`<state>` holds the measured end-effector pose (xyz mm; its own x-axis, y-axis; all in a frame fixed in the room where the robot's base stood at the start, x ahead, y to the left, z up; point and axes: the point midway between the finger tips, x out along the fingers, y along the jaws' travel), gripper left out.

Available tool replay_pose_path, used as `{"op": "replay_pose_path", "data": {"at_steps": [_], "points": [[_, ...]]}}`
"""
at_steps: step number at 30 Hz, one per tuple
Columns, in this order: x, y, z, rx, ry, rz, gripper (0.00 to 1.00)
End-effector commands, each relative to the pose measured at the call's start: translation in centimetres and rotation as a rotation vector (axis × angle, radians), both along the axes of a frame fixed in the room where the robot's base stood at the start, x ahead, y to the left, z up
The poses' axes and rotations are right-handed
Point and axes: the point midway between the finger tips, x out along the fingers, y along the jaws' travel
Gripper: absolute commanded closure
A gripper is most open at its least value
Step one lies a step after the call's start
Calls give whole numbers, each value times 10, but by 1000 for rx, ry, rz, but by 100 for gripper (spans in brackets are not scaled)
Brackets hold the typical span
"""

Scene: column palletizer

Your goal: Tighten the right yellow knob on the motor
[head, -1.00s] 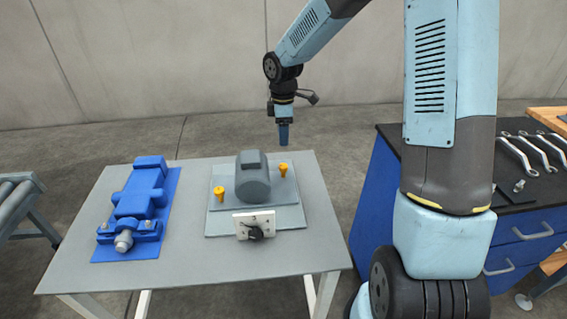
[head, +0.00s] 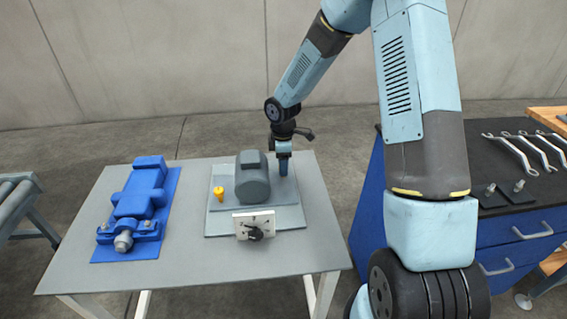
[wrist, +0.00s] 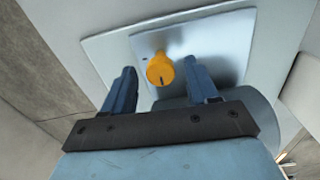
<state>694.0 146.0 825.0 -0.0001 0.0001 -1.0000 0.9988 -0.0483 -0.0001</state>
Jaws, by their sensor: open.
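The grey motor (head: 252,178) stands on a light plate (head: 222,228) on the table. The right yellow knob is hidden behind my gripper (head: 284,168) in the head view. In the wrist view a yellow knob (wrist: 160,70) with a dark mark shows between and just beyond the two blue fingertips of my gripper (wrist: 160,82). The fingers are open, one on each side of the knob, with gaps to it. The left yellow knob (head: 219,194) stands left of the motor.
A white switch box with a black dial (head: 254,226) sits at the plate's front. A blue vise-like device (head: 138,205) lies on the left of the grey table (head: 85,270). A dark-topped blue cabinet (head: 520,235) with wrenches (head: 525,155) stands at right.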

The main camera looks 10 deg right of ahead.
Motion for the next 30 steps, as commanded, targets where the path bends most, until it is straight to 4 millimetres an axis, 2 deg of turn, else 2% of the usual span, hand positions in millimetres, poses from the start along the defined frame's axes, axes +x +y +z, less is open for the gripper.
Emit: {"op": "replay_pose_path", "data": {"at_steps": [5, 22, 23, 30], "points": [[0, 0, 0, 0, 0, 0, 41], [0, 0, 0, 0, 0, 0, 96], [0, -4, 0, 0, 0, -3, 97], [0, -1, 0, -1, 0, -25, 97]]}}
